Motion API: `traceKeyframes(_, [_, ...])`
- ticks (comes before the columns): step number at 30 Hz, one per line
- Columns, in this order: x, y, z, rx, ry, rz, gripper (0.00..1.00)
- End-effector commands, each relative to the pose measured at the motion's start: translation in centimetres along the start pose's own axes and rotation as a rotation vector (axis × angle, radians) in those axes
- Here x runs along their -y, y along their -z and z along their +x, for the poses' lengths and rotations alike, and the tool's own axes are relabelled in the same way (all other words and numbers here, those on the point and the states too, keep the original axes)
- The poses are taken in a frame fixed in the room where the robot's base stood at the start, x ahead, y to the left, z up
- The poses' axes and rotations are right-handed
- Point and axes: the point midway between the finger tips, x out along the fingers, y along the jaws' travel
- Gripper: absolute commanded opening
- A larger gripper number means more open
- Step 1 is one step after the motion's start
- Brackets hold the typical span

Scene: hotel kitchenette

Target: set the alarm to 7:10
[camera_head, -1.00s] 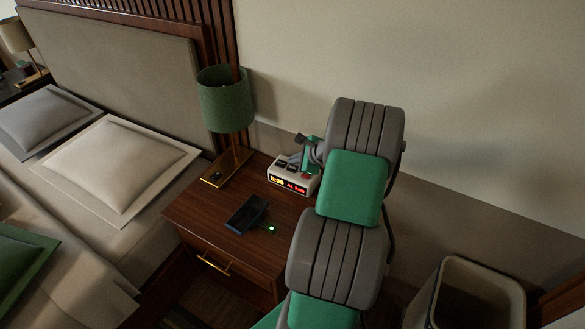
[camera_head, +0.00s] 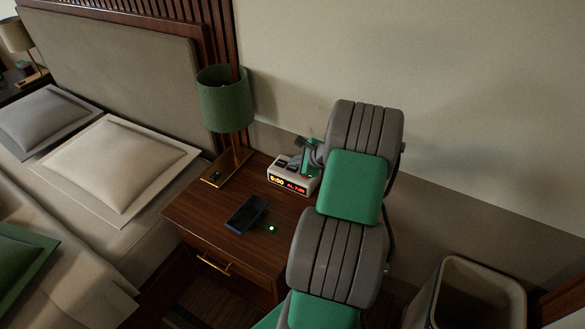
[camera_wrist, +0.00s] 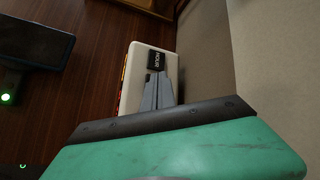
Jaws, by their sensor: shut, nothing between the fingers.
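The alarm clock (camera_head: 281,179) is a small white box at the back right of the nightstand. Its front shows orange time digits and a red readout starting with "AL"; the digits are too small to read surely. In the wrist view the clock's white top (camera_wrist: 133,72) shows a black button marked HOUR (camera_wrist: 156,60). My gripper (camera_wrist: 158,76) is shut and empty, its tips over the clock's top right beside the HOUR button. I cannot tell whether they touch a button. Any other button under the fingers is hidden. My arm partly covers the clock's right side in the head view.
A green lamp (camera_head: 225,100) stands left of the clock on the nightstand (camera_head: 205,215). A dark phone (camera_head: 246,214) lies in front, beside a small green light (camera_head: 271,228). The wall is close behind the clock. A bin (camera_head: 440,290) stands at the right.

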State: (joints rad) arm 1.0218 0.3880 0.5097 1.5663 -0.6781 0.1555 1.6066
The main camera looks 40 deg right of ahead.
Motion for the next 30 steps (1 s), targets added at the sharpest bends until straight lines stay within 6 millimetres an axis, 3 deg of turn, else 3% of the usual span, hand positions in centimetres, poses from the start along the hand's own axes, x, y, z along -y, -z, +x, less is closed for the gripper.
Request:
traceKeyframes(17, [-0.2, 0.2, 0.3, 0.0, -0.001, 0.0, 0.0])
traceKeyframes(30, [0.6, -0.6, -0.8, 0.0, -0.001, 0.001, 0.0])
